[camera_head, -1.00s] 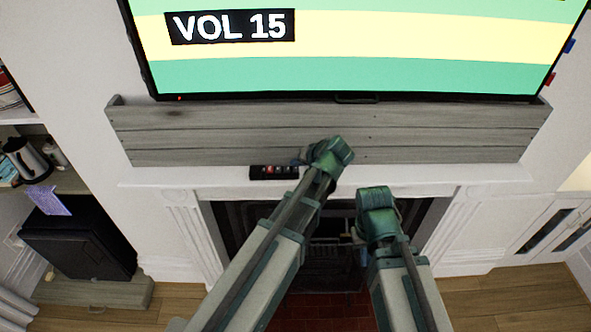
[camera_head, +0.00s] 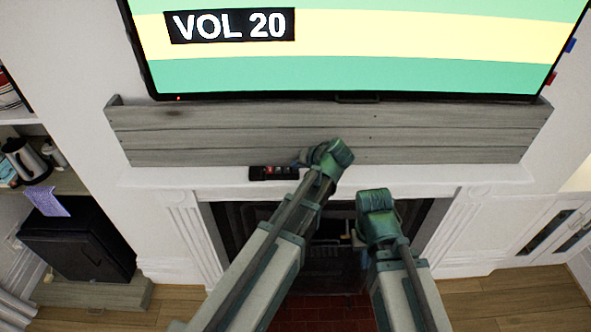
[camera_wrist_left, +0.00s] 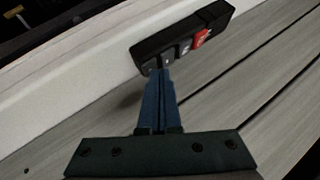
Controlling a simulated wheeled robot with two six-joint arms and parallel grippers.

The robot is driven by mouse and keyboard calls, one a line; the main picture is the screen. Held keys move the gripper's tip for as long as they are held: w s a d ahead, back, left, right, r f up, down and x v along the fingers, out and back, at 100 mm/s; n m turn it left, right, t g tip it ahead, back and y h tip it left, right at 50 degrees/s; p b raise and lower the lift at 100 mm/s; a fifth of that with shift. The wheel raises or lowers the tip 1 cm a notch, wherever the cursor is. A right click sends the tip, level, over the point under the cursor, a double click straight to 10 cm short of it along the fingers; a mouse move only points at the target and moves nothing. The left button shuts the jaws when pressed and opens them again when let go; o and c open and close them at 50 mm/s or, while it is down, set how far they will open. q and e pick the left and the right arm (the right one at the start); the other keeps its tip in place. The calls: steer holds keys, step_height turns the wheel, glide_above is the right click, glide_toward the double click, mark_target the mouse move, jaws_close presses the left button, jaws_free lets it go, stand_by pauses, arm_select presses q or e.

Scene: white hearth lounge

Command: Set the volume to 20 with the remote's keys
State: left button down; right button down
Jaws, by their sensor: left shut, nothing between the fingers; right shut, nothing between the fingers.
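The TV (camera_head: 360,70) shows "VOL 20" in white on a black label (camera_head: 229,25). The dark remote (camera_head: 272,173) lies on the white mantel shelf under the TV; in the left wrist view it (camera_wrist_left: 152,47) shows a red key and several dark keys. My left gripper (camera_head: 303,157) is shut and empty at the remote's right end. Its blue fingers (camera_wrist_left: 160,74) overlap the keys at the near end in the left wrist view; I cannot tell whether they touch. My right gripper (camera_head: 360,247) is shut and empty, low in front of the fireplace, partly hidden by its wrist.
A grey wooden board (camera_head: 430,132) stands along the back of the mantel shelf (camera_head: 200,178). The shelf is clear on both sides of the remote. The dark fireplace (camera_head: 325,265) opens below. A kettle (camera_head: 28,160) and a black cabinet (camera_head: 75,240) are at the left.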

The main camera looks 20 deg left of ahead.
mark_target(297, 172)
arm_select(q)
steer(key=shift+r, duration=0.1)
stand_by(0.4)
steer(key=shift+r+p, duration=0.65)
steer(key=shift+p, duration=0.1)
step_height(297, 172, up, 5)
steer(key=p, duration=0.5)
stand_by(2.0)
steer(key=s+d+f+m+g+h+b, duration=0.2)
steer(key=s+d+f+b, duration=0.4)
steer(key=s+f, duration=0.5)
steer(key=s+d+f+m+g+h+b, duration=0.3)
steer(key=s+d+f+b, duration=0.3)
steer(key=s+f+b, duration=0.3)
steer(key=s+f+g+h, duration=0.1)
steer(key=s, duration=0.2)
steer(key=shift+d+f, duration=0.25)
steer(key=shift+f, duration=0.15)
